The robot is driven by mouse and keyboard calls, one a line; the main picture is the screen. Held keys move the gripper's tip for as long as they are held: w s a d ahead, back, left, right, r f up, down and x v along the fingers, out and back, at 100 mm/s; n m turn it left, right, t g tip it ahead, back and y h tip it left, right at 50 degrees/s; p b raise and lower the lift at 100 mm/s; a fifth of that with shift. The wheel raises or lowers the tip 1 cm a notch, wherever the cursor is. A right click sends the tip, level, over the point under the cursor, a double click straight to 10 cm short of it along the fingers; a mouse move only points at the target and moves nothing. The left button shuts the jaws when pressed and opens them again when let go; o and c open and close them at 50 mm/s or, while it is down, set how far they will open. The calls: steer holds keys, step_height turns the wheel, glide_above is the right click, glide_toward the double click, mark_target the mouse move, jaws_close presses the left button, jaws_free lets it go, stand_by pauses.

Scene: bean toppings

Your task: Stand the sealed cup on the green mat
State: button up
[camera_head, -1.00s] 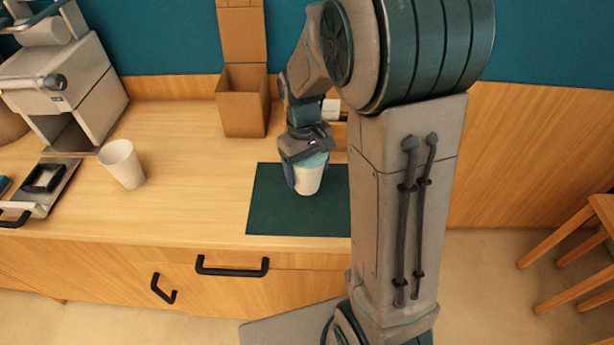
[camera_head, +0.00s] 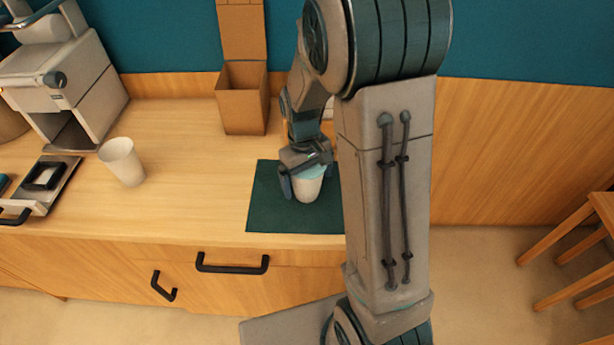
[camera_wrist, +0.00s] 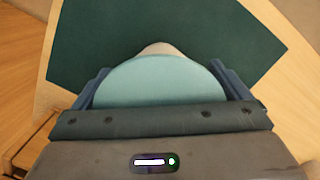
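The sealed cup (camera_head: 308,188) is white with a pale teal lid and stands upright on the green mat (camera_head: 270,215). In the wrist view the round lid (camera_wrist: 158,82) fills the space between the fingers, with the mat (camera_wrist: 95,45) beyond. My gripper (camera_head: 305,178) is low around the cup's upper part, one finger on each side. Its fingers look spread, with a small gap visible beside the cup at the left finger. The cup's far side and the right finger's contact are partly hidden.
A white open cup (camera_head: 122,162) stands on the counter to the left. A cardboard-coloured box (camera_head: 242,100) is behind the mat. A grey machine (camera_head: 65,80) and a tray (camera_head: 45,185) are at far left. The counter between the open cup and the mat is clear.

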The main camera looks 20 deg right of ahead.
step_height(320, 180, up, 12)
steer(key=w, duration=0.1)
steer(key=s+r+m+t, duration=0.3)
steer(key=s+t, duration=0.1)
steer(key=s, duration=1.1)
steer(key=shift+m, duration=0.3)
steer(key=shift+a, duration=0.1)
